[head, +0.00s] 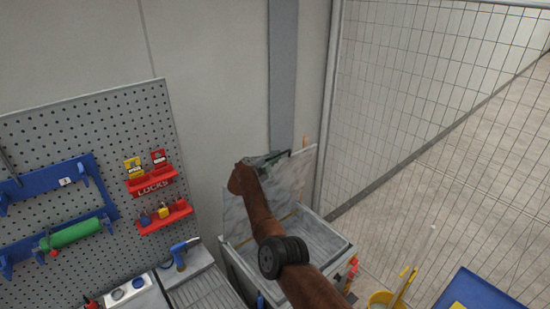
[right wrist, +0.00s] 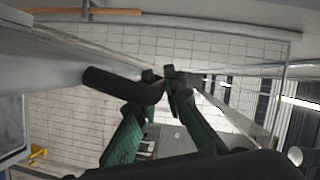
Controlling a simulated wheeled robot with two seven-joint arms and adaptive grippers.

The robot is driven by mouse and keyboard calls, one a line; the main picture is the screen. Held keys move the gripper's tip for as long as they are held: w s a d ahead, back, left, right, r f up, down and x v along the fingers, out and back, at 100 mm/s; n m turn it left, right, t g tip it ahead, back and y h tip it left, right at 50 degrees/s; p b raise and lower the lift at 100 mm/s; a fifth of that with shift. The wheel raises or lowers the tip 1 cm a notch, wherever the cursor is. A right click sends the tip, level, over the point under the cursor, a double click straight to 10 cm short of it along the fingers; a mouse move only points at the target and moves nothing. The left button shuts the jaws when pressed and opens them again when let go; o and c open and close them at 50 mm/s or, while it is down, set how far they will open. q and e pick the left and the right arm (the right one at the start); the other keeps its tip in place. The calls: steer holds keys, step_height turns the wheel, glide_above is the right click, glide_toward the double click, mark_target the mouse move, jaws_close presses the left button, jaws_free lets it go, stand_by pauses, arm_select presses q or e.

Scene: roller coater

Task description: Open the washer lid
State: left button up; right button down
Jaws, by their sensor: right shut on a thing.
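The washer (head: 318,238) stands against the wall at the lower middle of the head view, with its basin showing. Its pale grey lid (head: 297,178) is raised and stands steeply tilted at the back of the basin. My right gripper (head: 268,159) is at the lid's upper edge, and my brown arm hides part of the lid and basin. In the right wrist view, the gripper (right wrist: 160,82) is shut on a dark bar-shaped handle (right wrist: 118,85) beside the pale lid surface (right wrist: 50,55). My left gripper is not in view.
A pegboard (head: 95,125) with red lock shelves (head: 152,181) and blue racks is at left. A blue-handled tool (head: 183,247) lies left of the washer. A wire mesh fence (head: 420,75) rises at right. A yellow bucket (head: 385,300) is at lower right.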

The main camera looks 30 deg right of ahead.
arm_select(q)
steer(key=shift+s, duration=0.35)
arm_select(e)
steer(key=shift+d, duration=0.1)
steer(key=c, duration=2.3)
jaws_free()
steer(key=shift+w, duration=0.1)
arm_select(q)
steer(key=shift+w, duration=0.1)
arm_select(e)
steer(key=shift+s+a+r, duration=0.1)
steer(key=shift+s+a, duration=0.1)
steer(key=shift+a, duration=0.7)
steer(key=shift+s+a+r, duration=0.1)
steer(key=shift+s+a, duration=0.35)
steer(key=shift+s, duration=0.05)
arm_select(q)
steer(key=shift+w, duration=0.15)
arm_select(e)
steer(key=v, duration=0.9)
